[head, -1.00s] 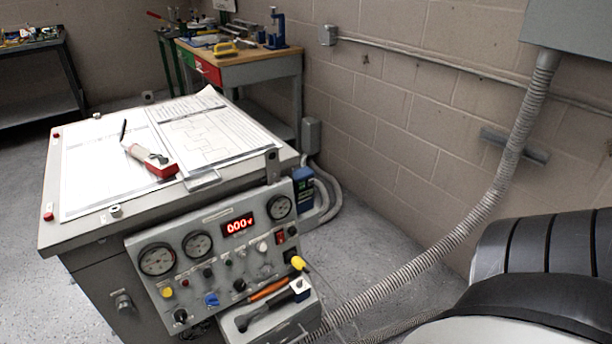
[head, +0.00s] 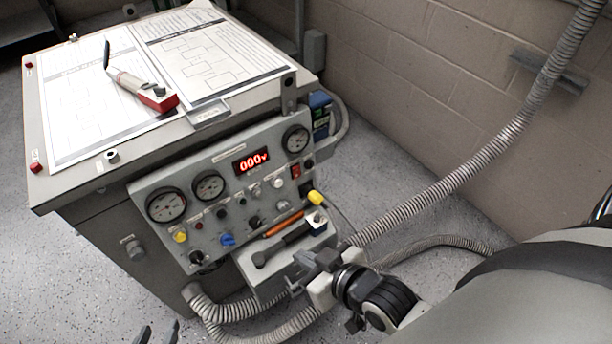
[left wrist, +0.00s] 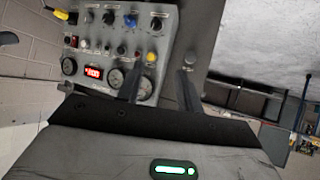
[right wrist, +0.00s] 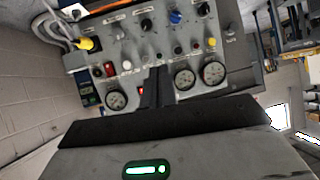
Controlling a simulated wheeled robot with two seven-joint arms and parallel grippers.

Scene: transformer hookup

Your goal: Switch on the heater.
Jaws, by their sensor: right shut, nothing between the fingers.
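The control panel (head: 225,195) on the front of the grey cabinet has gauges, knobs, small buttons and a red-lit display (head: 251,162) reading about 000v. A red rocker switch (head: 295,171) sits right of the display; it also shows in the right wrist view (right wrist: 109,69). I cannot read its label or position. My right gripper (head: 305,271) is shut and empty, below the panel's lower right, apart from the switch. In the right wrist view its fingers (right wrist: 155,88) cover part of the display. My left gripper (head: 158,335) is open and empty at the bottom edge.
A small shelf (head: 275,262) below the panel holds an orange-handled tool (head: 284,224) and a dark tool. A yellow-tipped lead (head: 315,197) is beside it. Papers and a red-and-grey device (head: 150,94) lie on the cabinet top. Corrugated hoses (head: 450,180) run right.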

